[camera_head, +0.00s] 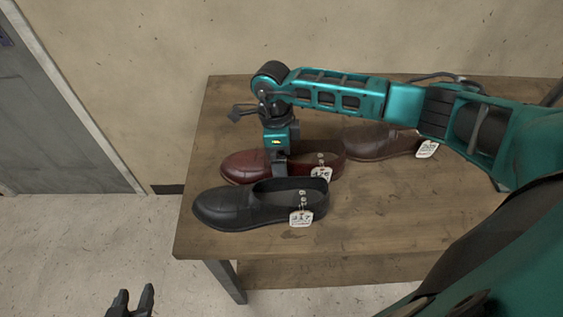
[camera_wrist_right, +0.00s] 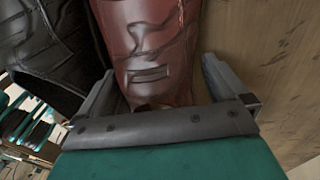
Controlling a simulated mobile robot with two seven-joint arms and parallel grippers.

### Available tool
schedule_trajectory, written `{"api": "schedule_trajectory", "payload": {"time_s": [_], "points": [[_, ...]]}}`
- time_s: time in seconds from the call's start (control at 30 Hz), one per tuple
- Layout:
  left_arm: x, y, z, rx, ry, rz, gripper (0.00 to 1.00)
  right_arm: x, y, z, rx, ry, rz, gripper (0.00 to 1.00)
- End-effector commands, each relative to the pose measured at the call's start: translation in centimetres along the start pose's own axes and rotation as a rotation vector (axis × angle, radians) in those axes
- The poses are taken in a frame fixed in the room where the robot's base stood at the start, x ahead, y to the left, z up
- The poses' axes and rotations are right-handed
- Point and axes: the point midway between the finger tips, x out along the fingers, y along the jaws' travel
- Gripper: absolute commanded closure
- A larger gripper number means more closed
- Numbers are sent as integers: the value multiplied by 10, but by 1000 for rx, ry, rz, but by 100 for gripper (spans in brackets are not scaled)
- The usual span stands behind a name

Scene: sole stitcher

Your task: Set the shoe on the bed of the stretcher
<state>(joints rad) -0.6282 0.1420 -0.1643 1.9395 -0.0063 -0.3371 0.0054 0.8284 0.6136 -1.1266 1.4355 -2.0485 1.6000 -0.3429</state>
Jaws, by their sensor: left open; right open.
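A red-brown loafer (camera_head: 247,164) with a white number tag lies in the middle of a group of shoes on a wooden table. My right gripper (camera_head: 280,160) points down over this shoe. In the right wrist view the red-brown shoe (camera_wrist_right: 150,45) lies between the two open fingers of my right gripper (camera_wrist_right: 162,85), one on each side. I cannot tell whether they touch it. My left gripper (camera_head: 132,300) is open and empty at the bottom left, over the floor and away from the table. No stretcher is in view.
A black loafer (camera_head: 238,207) with a tag lies close in front of the red-brown shoe. A dark brown shoe (camera_head: 375,143) lies behind, partly hidden by my right arm. The wooden table (camera_head: 370,220) has bare room at its front right. A grey door (camera_head: 45,110) stands left.

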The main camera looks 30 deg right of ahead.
Motion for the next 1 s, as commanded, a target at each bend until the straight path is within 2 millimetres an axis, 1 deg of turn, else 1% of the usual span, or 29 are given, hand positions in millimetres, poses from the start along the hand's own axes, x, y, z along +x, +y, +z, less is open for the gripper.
{"api": "schedule_trajectory", "payload": {"time_s": [0.13, 0.17, 0.83, 1.0], "points": [[0, -1, -1, 0, 2, -2, 57, 0, 0, 0, 0, 0, 0, 0], [0, -1, -1, 0, 2, -2, 57, 0, 0, 0, 0, 0, 0, 2], [1, -2, -4, 1, 10, -4, 57, -2, -1, 0, 1, -1, -1, 66], [1, -2, -4, 1, 10, -4, 57, -2, 0, 0, 1, -1, -1, 66]]}}
